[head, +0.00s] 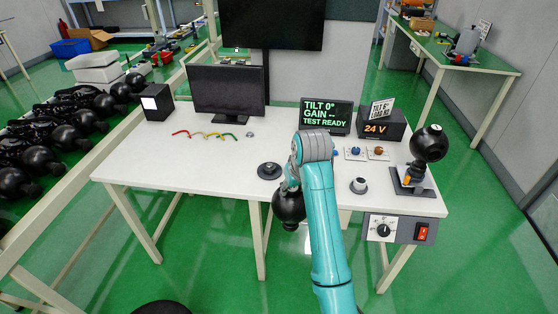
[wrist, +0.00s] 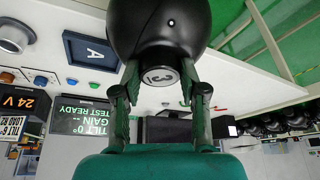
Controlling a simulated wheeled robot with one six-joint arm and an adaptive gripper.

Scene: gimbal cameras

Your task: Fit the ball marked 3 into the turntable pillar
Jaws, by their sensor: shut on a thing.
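A black ball (head: 289,207) hangs below my gripper (head: 290,184) in front of the table's front edge. In the wrist view, my gripper (wrist: 160,78) is shut on the short neck of this ball (wrist: 160,28), and the neck's grey end shows a 3. A black round disc with a small raised centre (head: 269,171) lies on the table just behind the held ball. I cannot tell for certain which of these two is the turntable pillar.
Another black ball (head: 430,143) sits on a stand at the table's right end. A screen reading TEST READY (head: 326,116), a 24 V box (head: 379,127) and small coloured knobs stand behind my arm. Several black balls fill the left rack (head: 50,150). The table's left front (head: 175,160) is clear.

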